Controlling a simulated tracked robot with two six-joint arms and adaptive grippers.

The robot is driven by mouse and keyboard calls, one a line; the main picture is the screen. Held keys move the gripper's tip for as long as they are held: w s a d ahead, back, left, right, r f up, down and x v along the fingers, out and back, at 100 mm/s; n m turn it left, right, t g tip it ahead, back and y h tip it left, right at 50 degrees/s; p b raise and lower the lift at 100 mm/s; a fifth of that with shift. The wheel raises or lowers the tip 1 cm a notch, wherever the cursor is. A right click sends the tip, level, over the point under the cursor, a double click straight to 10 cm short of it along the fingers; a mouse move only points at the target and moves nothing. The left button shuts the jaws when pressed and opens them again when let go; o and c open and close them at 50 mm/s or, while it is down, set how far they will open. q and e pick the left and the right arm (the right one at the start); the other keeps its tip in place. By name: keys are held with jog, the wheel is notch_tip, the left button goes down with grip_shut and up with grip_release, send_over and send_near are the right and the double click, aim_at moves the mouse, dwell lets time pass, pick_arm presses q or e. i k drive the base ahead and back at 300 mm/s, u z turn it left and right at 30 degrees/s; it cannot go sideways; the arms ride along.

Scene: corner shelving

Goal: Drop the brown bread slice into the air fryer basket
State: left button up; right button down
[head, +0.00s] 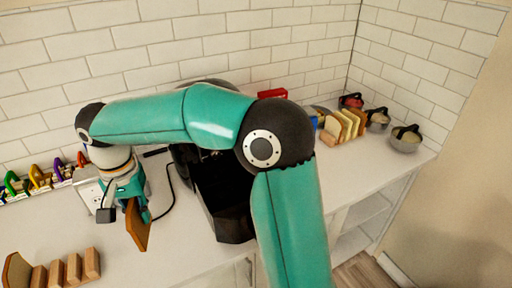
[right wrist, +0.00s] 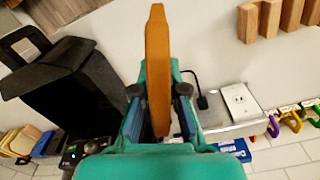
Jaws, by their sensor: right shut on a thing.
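My right gripper (head: 124,196) is shut on the brown bread slice (head: 138,226), which hangs edge-on below the fingers over the counter. In the right wrist view the slice (right wrist: 157,60) stands between the two fingers of the gripper (right wrist: 159,90). The black air fryer basket (head: 236,228) is pulled out, open at the top, to the right of the slice and apart from it. My right arm hides part of the fryer and basket. The basket also shows at the left of the right wrist view (right wrist: 75,95). My left gripper is not in view.
A wooden rack (head: 74,268) with a slice leaning at its left end stands front left. A white socket box (head: 88,190) and black cable are beside the gripper. Coloured clips (head: 40,178) line the wall. More bread slices (head: 345,124) and lidded bowls (head: 405,140) stand far right.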

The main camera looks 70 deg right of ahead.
aim_at(238, 196)
jog(key=z, duration=0.15)
jog(key=k, duration=0.65)
jog(key=z, duration=0.75)
jog(key=i, duration=1)
